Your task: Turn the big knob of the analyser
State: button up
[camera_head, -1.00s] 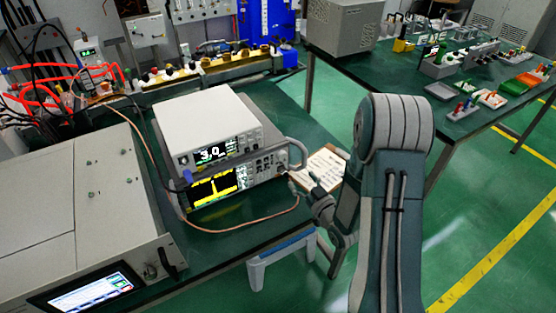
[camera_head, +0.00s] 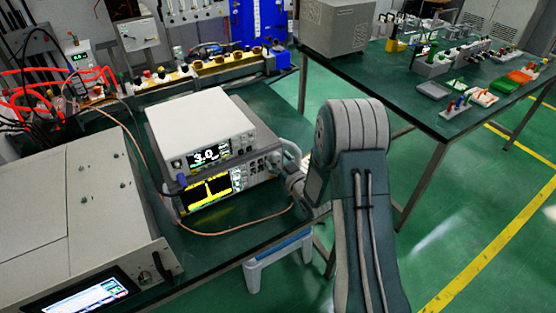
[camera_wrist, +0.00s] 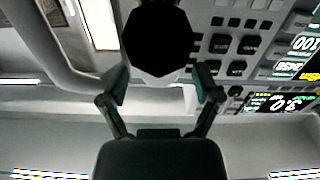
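The analyser (camera_head: 207,191) is the lower of two stacked instruments on the green bench, with a yellow trace on its screen. Its big knob (camera_wrist: 157,38) is a dark, many-sided disc at the top middle of the wrist view. My gripper (camera_wrist: 162,82) is open, with one finger at the lower left of the knob and one at the lower right. The knob's lower edge lies between the fingertips in the picture; I cannot tell whether they touch it. In the head view my gripper (camera_head: 293,178) is at the right end of the analyser's front and hides the knob.
A white instrument (camera_head: 198,125) reading 3.0 sits on the analyser. A grey handle (camera_wrist: 60,50) curves left of the knob in the wrist view. A copper-coloured cable (camera_head: 235,226) loops before the analyser. A large cabinet (camera_head: 70,215) stands at left, a stool (camera_head: 275,260) below.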

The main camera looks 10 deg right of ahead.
grip_shut()
jog(key=shift+n, duration=0.5)
jog(key=n, duration=0.2)
jog(key=shift+n, duration=2.4)
jog(key=shift+a, duration=0.1)
jog(key=shift+o, duration=0.6)
grip_release()
